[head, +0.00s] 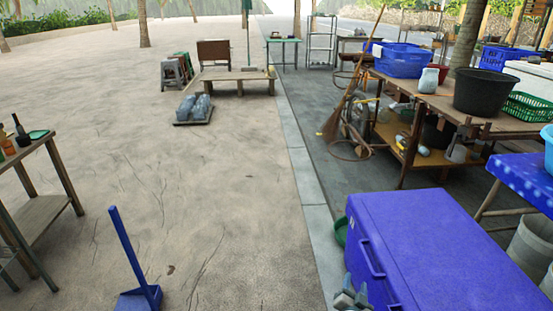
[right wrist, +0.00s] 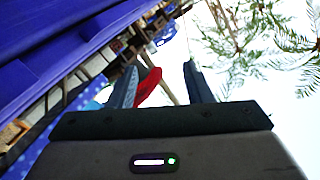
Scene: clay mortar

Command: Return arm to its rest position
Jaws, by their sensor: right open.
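My right gripper (head: 350,296) shows at the bottom edge of the head view, beside the front left face of a large blue cooler box (head: 435,240). In the right wrist view its two dark fingers (right wrist: 160,84) stand apart with nothing held between them. A red shape (right wrist: 149,86) shows behind the fingers, and I cannot tell what it is. The rest of my right arm is out of the head view. My left gripper is not in view. I see no clay mortar that I can make out for sure.
A wooden table (head: 470,122) at the right bears a blue basket (head: 402,60) and a black tub (head: 482,92). A blue-handled dustpan (head: 133,265) stands at the lower left. A wooden table (head: 40,207) is at the left edge. The sandy ground (head: 230,190) in the middle is clear.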

